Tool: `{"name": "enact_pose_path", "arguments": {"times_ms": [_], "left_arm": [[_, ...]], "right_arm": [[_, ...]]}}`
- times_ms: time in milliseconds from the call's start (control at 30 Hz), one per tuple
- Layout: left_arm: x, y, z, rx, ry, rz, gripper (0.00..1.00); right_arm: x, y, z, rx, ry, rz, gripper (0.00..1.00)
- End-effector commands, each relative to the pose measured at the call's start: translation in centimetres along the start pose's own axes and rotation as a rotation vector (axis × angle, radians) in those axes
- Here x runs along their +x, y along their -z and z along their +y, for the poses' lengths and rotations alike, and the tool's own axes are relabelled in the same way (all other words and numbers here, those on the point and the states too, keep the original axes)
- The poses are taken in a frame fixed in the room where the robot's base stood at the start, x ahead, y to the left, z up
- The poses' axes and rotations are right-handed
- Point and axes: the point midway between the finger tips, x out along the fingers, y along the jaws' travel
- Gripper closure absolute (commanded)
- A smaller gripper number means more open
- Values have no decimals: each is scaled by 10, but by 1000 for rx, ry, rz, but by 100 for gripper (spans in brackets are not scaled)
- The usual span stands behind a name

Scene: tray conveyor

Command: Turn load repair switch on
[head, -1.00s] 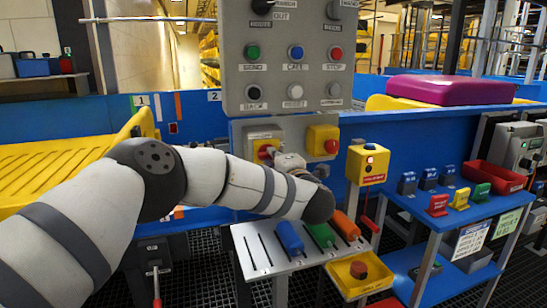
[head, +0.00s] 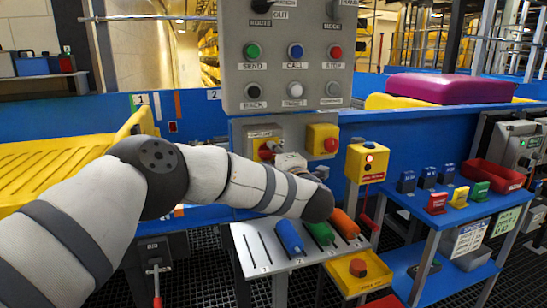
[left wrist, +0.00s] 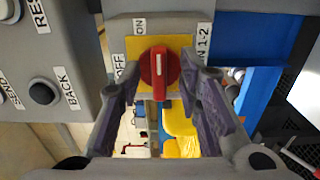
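A red rotary knob (left wrist: 159,73) with a white mark sits on a yellow plate (left wrist: 133,46) in the left wrist view. The words OFF and ON stand near the plate, and a cut-off label ends in "N 1-2". The knob's white mark runs up and down in that view. In the head view the red knob (head: 266,149) shows in part on a grey box. My left gripper (left wrist: 158,82) is open, with one finger on each side of the knob; I cannot tell whether they touch it. No label reading "load repair" is legible. My right gripper is not in view.
A grey button panel (head: 284,78) hangs just above the gripper. A red button on a yellow box (head: 322,139) is close on the right. Sliders with coloured handles (head: 290,237) lie below. A yellow box (head: 367,163) and a blue shelf (head: 440,213) stand further right.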

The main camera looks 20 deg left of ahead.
Motion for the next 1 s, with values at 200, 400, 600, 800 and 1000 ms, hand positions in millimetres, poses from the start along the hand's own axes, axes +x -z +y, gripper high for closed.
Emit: {"name": "enact_pose_path", "arguments": {"times_ms": [200,400,600,800,1000], "left_arm": [[-6,-1,1,-1,0,-2,68],[-56,-1,1,1,0,-6,68],[-103,0,0,1,0,-3,68],[-120,0,0,0,-1,0,68],[-120,0,0,-1,-1,0,68]], "right_arm": [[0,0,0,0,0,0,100],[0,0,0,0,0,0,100],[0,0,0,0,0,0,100],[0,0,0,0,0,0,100],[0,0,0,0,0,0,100]]}}
